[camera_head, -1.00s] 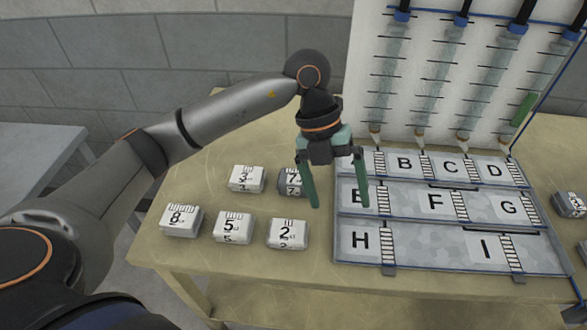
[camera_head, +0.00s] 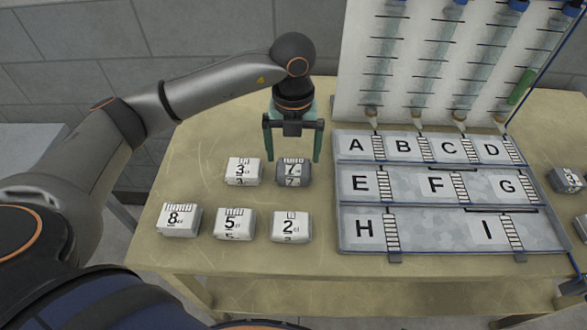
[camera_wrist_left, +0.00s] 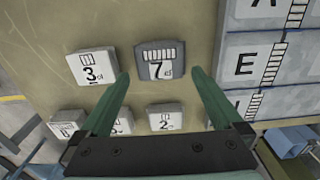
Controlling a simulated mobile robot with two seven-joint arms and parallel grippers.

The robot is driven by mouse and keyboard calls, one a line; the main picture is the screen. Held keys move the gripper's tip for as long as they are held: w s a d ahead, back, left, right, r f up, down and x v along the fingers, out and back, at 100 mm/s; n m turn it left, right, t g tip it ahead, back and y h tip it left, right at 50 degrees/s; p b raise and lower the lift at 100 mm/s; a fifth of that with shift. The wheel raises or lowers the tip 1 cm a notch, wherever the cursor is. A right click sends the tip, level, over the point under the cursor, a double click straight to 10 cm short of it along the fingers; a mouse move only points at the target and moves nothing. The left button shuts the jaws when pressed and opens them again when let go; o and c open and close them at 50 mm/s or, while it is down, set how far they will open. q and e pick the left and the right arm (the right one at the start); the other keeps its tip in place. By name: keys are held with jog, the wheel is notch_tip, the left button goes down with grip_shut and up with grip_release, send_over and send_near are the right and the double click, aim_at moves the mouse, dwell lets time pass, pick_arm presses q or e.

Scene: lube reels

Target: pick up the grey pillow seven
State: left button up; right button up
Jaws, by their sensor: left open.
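The grey pillow seven (camera_head: 291,174) lies on the table in the back row, just left of the lettered tray. It has a grey body and a white label with a 7. My left gripper (camera_head: 292,159) is open and empty, pointing down above and slightly behind the pillow, its two green fingers on either side of it in the picture. In the left wrist view the grey pillow seven (camera_wrist_left: 159,60) lies ahead between the open fingertips, apart from them. My right gripper is not in view.
White pillow three (camera_head: 243,171) lies close on the left; pillows eight (camera_head: 179,219), five (camera_head: 233,223) and two (camera_head: 290,227) lie in front. The lettered tray (camera_head: 452,218) and upright tube panel (camera_head: 440,60) stand to the right. Another grey pillow (camera_head: 567,180) lies at the far right.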

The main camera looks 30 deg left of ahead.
aim_at(294, 166)
pick_arm(q)
jog(key=shift+w+f+p, duration=0.15)
jog(key=shift+f+p, duration=0.4)
jog(key=shift+f, duration=2.15)
jog(key=c, duration=1)
